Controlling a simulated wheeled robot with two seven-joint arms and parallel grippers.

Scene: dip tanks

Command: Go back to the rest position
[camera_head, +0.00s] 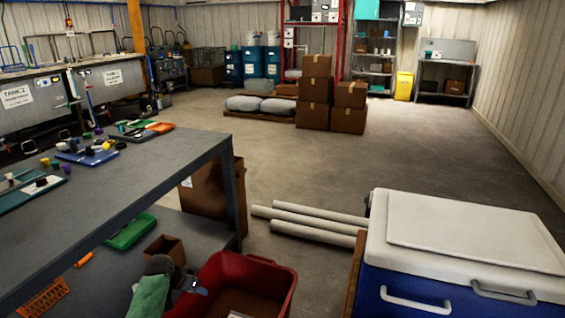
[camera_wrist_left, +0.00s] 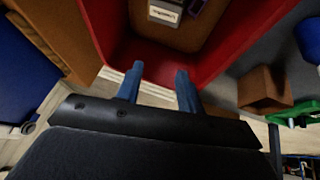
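My left gripper (camera_head: 192,286) shows low in the head view, at the left edge of the red bin (camera_head: 279,284). In the left wrist view my left gripper (camera_wrist_left: 158,76) has its two blue fingers spread apart with nothing between them. The fingers point toward the wall of the red bin (camera_wrist_left: 215,80). Whether they touch it I cannot tell. My right gripper is not in view.
A small brown box (camera_head: 165,249) and a green tray (camera_head: 130,232) sit on the lower shelf left of the bin. The grey workbench (camera_head: 130,180) stands above. A blue-and-white cooler (camera_head: 450,250) is at right. Grey tubes (camera_head: 310,225) lie behind; open floor lies beyond.

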